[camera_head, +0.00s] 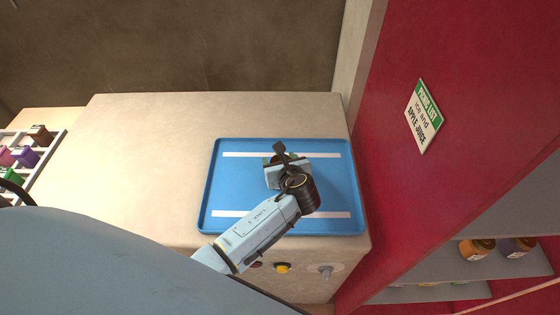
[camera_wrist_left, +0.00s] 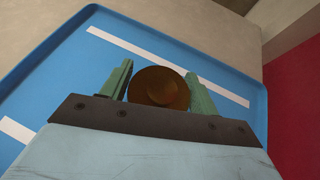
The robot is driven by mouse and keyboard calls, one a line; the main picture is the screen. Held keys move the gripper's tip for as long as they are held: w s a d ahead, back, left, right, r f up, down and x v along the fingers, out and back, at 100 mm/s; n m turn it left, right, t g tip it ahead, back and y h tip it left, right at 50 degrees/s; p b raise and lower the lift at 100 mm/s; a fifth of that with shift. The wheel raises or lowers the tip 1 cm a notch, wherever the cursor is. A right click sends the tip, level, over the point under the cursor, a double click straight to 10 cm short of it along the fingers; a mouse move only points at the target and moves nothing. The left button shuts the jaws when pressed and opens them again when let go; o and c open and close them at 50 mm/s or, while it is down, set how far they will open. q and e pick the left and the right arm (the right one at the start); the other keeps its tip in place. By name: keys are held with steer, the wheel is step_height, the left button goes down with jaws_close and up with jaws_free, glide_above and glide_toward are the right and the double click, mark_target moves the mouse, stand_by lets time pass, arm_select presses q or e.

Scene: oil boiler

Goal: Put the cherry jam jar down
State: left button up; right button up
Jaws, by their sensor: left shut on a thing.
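My left gripper (camera_head: 280,160) is over the blue tray (camera_head: 232,180) on the counter. In the left wrist view its two green fingers (camera_wrist_left: 159,85) are shut on a round, brown-topped jar (camera_wrist_left: 160,87), one finger on each side. The jar's label is hidden, so I cannot read that it is cherry jam. In the head view my wrist and gripper cover most of the jar. I cannot tell whether its base touches the tray. The tray also shows in the left wrist view (camera_wrist_left: 60,80). My right gripper is not in view.
The pale counter (camera_head: 140,160) is clear left of the tray. A white rack (camera_head: 52,150) with several small jars stands at the far left. A red wall with a sign (camera_head: 424,116) rises at the right, above a shelf with jars (camera_head: 477,249). A yellow button (camera_head: 282,267) is on the counter front.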

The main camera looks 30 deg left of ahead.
arm_select(q)
steer(key=o, duration=1.2)
steer(key=shift+o, duration=0.2)
steer(key=p+v, duration=0.1)
steer(key=v, duration=1.1)
steer(key=shift+r, duration=0.1)
